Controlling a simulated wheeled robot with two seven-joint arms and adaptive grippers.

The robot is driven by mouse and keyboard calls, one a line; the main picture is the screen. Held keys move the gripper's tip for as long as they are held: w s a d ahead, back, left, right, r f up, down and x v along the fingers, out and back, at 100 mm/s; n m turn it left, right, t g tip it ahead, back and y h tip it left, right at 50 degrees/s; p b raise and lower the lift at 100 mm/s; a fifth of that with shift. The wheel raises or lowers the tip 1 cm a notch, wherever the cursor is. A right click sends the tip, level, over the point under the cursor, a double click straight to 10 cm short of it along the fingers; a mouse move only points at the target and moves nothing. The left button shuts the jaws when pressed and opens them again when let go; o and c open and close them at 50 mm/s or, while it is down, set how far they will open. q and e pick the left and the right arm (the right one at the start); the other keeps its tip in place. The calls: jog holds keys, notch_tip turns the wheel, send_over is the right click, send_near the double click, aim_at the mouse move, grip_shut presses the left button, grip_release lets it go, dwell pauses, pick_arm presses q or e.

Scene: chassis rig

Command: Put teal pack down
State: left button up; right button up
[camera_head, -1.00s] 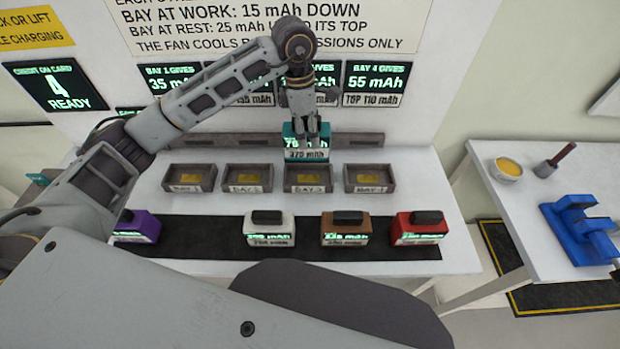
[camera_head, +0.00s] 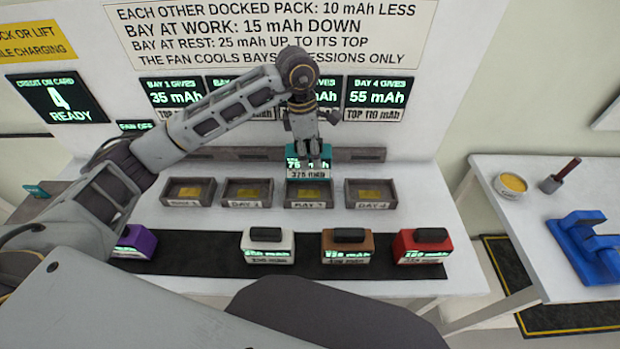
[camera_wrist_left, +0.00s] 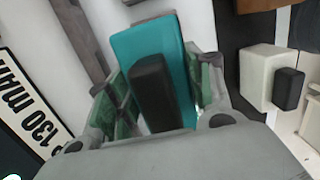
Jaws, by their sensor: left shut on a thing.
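The teal pack (camera_head: 309,164) is held in my left gripper (camera_head: 308,153), whose fingers point down. It is upright at the back edge of the bay 3 tray (camera_head: 309,204) in the head view, its lower edge overlapping the tray's rear rim. I cannot tell whether it touches the tray. In the left wrist view, the teal pack (camera_wrist_left: 133,45) has a black handle (camera_wrist_left: 152,92) between the fingers. The bay 3 tray looks empty, with a yellow pad inside. My right gripper is not in view.
The bay 1 tray (camera_head: 187,203), bay 2 tray (camera_head: 246,204) and bay 4 tray (camera_head: 370,205) look empty. Purple (camera_head: 134,243), white (camera_head: 268,254), brown (camera_head: 346,252) and red (camera_head: 422,253) packs stand on the black mat (camera_head: 200,255). A side table (camera_head: 520,215) holds a blue fixture (camera_head: 590,248).

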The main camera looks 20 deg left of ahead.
aim_at(310, 173)
pick_arm(q)
notch_tip(310, 173, down, 3)
jog(key=shift+f, duration=0.65)
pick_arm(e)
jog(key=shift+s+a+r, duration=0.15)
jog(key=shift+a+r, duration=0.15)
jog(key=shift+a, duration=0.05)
pick_arm(q)
jog(key=shift+f, duration=0.2)
jog(key=shift+f+p, duration=0.5)
jog(key=shift+f, duration=1.2)
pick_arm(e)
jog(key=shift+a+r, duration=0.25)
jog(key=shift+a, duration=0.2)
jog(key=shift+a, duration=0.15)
